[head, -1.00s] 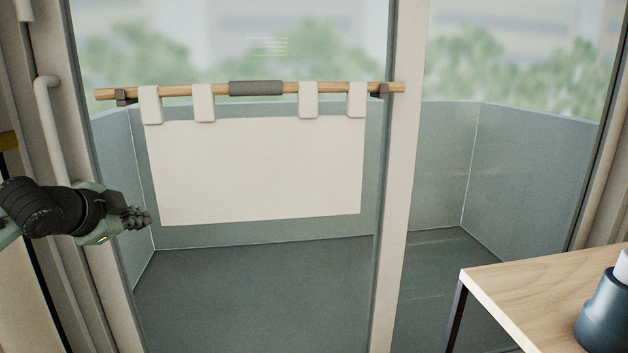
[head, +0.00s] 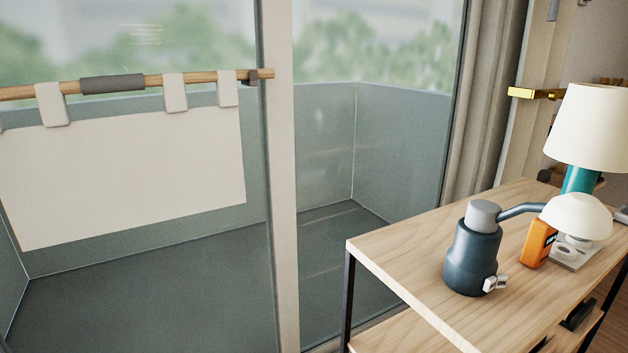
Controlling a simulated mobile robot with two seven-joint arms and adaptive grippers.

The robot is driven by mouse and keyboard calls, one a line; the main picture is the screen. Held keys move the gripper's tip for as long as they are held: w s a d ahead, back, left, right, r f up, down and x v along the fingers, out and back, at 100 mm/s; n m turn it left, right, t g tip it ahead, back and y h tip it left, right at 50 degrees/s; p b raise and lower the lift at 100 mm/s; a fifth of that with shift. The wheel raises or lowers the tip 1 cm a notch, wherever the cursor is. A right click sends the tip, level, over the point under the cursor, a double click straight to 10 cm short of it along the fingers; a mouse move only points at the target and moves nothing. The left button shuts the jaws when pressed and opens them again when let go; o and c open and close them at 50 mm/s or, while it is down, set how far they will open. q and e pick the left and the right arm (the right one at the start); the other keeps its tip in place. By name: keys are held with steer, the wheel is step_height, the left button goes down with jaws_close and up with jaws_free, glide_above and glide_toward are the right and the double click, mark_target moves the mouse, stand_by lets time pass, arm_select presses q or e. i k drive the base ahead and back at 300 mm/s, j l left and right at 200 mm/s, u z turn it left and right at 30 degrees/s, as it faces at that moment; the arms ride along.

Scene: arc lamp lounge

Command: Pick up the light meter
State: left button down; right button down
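A small orange device with a dark panel (head: 538,243), which looks like the light meter, stands upright on the wooden table (head: 410,262) at the right of the head view. A white dome shade (head: 577,215) is right beside it and partly overlaps it in the view. A dark blue lamp base (head: 472,258) with a grey top stands to its left, and an arm runs from it to the dome. Neither of my grippers is in view.
A grey metal plate (head: 572,254) lies under the dome. A table lamp (head: 590,125) stands behind. A small white tag (head: 495,283) is at the base's foot. A white cloth on a rod (head: 130,165) hangs at left. The table's left end is clear.

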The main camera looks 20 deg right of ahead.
mark_target(540, 237)
steer(key=z, duration=0.4)
steer(key=k+z, duration=0.1)
steer(key=z, duration=0.65)
steer(key=k+z, duration=0.1)
steer(key=z, duration=0.3)
steer(key=i+l, duration=0.1)
steer(key=l, duration=0.3)
steer(key=i+l+z, duration=0.15)
steer(key=l, duration=0.6)
steer(key=i+l+z, duration=0.15)
steer(key=l, duration=0.2)
